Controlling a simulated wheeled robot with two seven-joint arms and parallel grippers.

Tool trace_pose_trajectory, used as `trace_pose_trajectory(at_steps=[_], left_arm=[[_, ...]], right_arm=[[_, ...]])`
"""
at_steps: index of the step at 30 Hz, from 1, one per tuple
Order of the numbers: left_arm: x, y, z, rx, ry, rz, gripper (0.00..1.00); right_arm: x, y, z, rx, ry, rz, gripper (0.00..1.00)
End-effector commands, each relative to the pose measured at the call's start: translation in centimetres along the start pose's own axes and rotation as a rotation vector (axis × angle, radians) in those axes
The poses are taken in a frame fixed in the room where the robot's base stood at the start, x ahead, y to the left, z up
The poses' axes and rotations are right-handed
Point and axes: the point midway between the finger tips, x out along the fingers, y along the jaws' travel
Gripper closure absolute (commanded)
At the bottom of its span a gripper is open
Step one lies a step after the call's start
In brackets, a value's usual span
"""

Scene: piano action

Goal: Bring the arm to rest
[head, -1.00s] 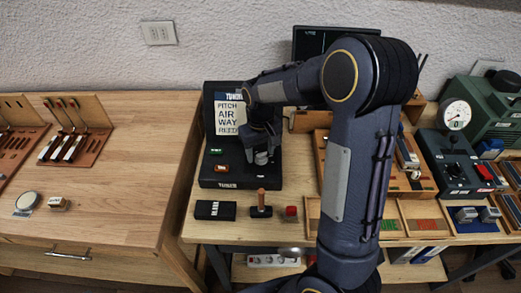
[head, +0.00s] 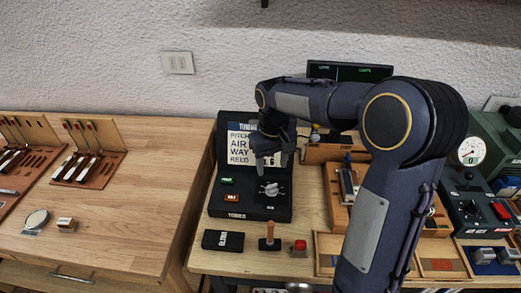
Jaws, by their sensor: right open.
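My right arm (head: 372,225) comes up from the lower right, bends at a large round joint and reaches left over the bench. Its gripper (head: 271,166) points down, open and empty, in front of the printed sign (head: 240,150) on the black tuning unit (head: 222,196). The fingertips appear above the grey knob (head: 270,189) and apart from it. A green button (head: 227,181) and a red button (head: 232,198) sit left of the knob. My left gripper is out of view.
A black case (head: 223,241), a wooden-handled tool (head: 270,240) and a red button box (head: 299,247) stand in front of the unit. A gauge (head: 471,151) and control box (head: 475,205) are at right. The left wooden bench (head: 130,220) has clear room.

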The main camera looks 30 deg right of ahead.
Motion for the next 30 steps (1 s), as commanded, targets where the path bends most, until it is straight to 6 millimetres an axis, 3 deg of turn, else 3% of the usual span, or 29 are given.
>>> trace_pose_trajectory(at_steps=[6,10,16,22,27,30], left_arm=[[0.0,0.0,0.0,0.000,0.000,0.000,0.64],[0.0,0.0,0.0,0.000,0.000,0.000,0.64],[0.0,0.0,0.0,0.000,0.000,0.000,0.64],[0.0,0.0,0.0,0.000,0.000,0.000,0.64],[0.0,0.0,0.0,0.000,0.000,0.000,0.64],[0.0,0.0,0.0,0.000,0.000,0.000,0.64]], right_arm=[[-0.1,0.0,0.2,0.002,0.003,-0.005,0.47],[-1.2,0.0,2.2,0.017,0.038,-0.057,0.47],[-4.0,-1.3,9.5,0.056,0.174,-0.219,0.47],[-4.6,-3.9,17.2,0.087,0.331,-0.330,0.47],[-3.4,-5.8,21.2,0.108,0.425,-0.365,0.47],[-2.8,-6.4,22.4,0.116,0.454,-0.372,0.47]])
